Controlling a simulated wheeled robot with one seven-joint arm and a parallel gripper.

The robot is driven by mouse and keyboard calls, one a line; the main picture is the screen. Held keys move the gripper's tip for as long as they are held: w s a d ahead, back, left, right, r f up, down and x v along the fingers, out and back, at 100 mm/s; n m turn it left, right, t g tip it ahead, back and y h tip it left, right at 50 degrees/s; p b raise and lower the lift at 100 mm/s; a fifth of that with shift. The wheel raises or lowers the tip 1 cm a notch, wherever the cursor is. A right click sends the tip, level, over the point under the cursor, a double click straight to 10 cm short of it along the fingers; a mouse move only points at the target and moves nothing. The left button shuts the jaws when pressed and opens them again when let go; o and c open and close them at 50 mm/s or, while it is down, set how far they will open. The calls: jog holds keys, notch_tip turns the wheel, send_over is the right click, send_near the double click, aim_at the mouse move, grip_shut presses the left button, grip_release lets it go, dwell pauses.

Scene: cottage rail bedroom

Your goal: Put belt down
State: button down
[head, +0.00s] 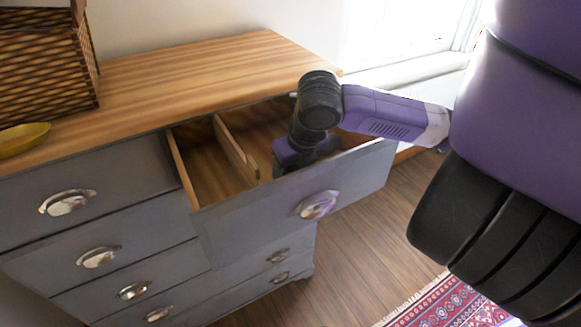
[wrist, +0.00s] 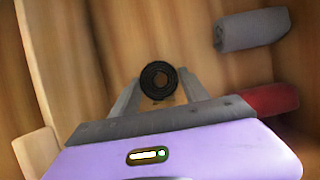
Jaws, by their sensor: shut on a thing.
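The belt (wrist: 160,80) is a dark, rolled-up coil in the wrist view, between the two fingertips of my gripper (wrist: 158,92). My gripper is shut on it, inside the open top drawer. The drawer (head: 250,228) has a grey front and a wooden inside with a divider (head: 236,148). In the head view my wrist reaches down into the drawer's right compartment, and it hides the fingers and the belt. I cannot tell whether the belt touches the drawer floor.
A grey rolled item (wrist: 252,29) and a red item (wrist: 270,99) lie near the gripper in the drawer. On the dresser top (head: 215,65) stand a woven basket (head: 45,60) and a yellow bowl (head: 22,139). The drawer's left compartment (head: 208,165) looks empty.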

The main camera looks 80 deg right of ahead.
jog(key=shift+f, duration=0.15)
jog(key=c, duration=0.6)
grip_release()
jog(key=shift+o, duration=0.2)
